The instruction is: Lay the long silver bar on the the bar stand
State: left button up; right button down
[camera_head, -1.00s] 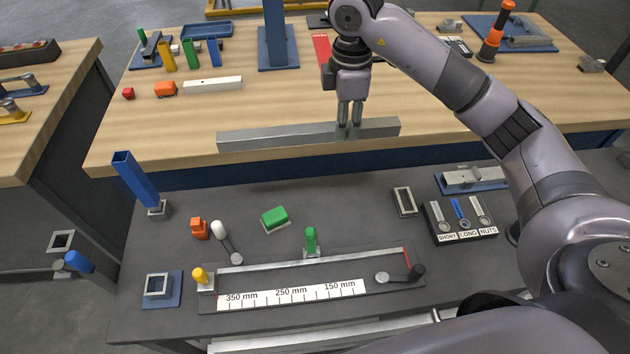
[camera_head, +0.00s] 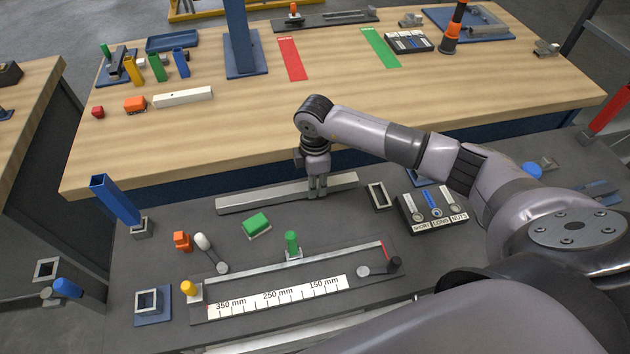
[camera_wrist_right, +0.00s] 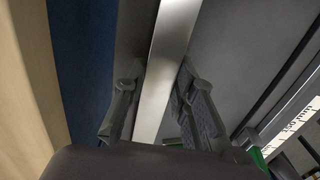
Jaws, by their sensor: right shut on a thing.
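The long silver bar (camera_head: 262,195) is a grey square-section bar, lying roughly left to right in the head view. My right gripper (camera_head: 317,192) is shut on it, right of its middle, from above. In the right wrist view the bar (camera_wrist_right: 168,62) runs between the two fingers (camera_wrist_right: 155,110). The bar appears over the back of the dark bench, by the wooden table's front edge; its height above the bench is unclear. A long fixture with a ruler (camera_head: 275,297) lies in front of it; I cannot tell whether this is the bar stand. My left gripper is not in view.
A green block (camera_head: 256,224) and an open grey frame (camera_head: 378,196) are near the bar. A labelled tray (camera_head: 432,212) stands right. A leaning blue tube (camera_head: 114,199) stands left. The wooden table (camera_head: 240,130) behind has a wide bare area.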

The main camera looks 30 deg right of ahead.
jog(key=shift+f, duration=0.35)
jog(key=shift+f, duration=0.15)
jog(key=c, duration=1.3)
grip_release()
